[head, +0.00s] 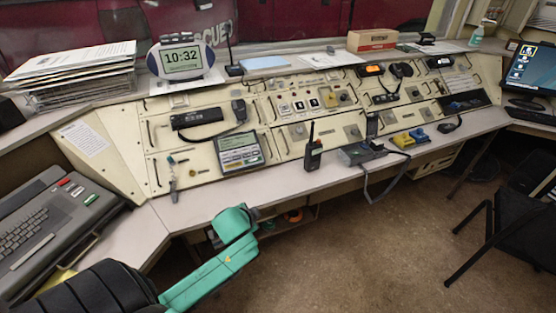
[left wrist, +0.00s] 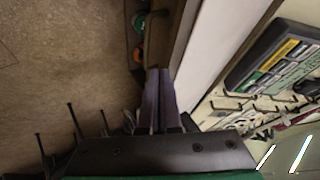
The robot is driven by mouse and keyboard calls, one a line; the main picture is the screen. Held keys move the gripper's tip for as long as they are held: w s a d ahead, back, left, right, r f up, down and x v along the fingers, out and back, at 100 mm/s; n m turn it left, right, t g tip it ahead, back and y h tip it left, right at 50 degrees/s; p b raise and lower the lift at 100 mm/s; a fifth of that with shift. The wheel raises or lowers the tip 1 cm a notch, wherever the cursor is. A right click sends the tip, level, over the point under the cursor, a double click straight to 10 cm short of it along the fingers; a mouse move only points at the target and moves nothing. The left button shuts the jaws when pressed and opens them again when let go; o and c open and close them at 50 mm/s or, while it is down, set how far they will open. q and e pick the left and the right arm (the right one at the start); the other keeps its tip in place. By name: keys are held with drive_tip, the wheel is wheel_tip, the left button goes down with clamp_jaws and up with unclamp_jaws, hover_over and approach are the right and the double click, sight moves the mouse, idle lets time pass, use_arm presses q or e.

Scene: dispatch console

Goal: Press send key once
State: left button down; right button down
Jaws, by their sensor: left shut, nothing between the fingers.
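A small console unit (head: 240,151) with a green screen and rows of keys sits on the sloped panel's lower middle. A dark unit with yellow and green areas, probably the same one, shows at the right of the left wrist view (left wrist: 275,60). I cannot read a send label on any key. My left gripper (head: 254,212) is in front of the desk edge, below and apart from that unit. Its fingers are shut and empty in the left wrist view (left wrist: 159,74). My right gripper is in neither view.
A grey keyboard terminal (head: 40,232) with red, white and green keys stands at left. A radio (head: 313,150) stands upright on the desk ledge, right of the unit. A cord hangs over the desk edge farther right. The brown floor in front is open.

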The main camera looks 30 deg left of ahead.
sight(253, 160)
use_arm(q)
drive_tip(key=w+a+r+m+t, duration=0.1)
drive_tip(key=w+r, duration=0.1)
drive_tip(key=w+a+r+m+t, duration=0.1)
drive_tip(key=w+a+r, duration=0.1)
drive_tip(key=r, duration=0.1)
drive_tip(key=w+a+r+m+t+y, duration=0.1)
drive_tip(key=w+r, duration=0.2)
drive_tip(key=shift+w+a, duration=0.1)
drive_tip(key=shift+a, duration=0.25)
drive_tip(key=w+a+r+m+t, duration=0.2)
drive_tip(key=w+r, duration=0.2)
drive_tip(key=r, duration=0.3)
drive_tip(key=shift+w+a+r+m, duration=0.25)
drive_tip(key=shift+m, duration=0.15)
drive_tip(key=shift+f, duration=0.15)
drive_tip(key=w+a+f+b, duration=0.1)
drive_tip(key=f+b, duration=0.1)
drive_tip(key=w+a+f+b, duration=0.1)
drive_tip(key=f+b, duration=0.2)
drive_tip(key=a+f+b, duration=0.2)
drive_tip(key=b, duration=0.1)
drive_tip(key=shift+w+f, duration=0.15)
drive_tip(key=shift+w, duration=0.25)
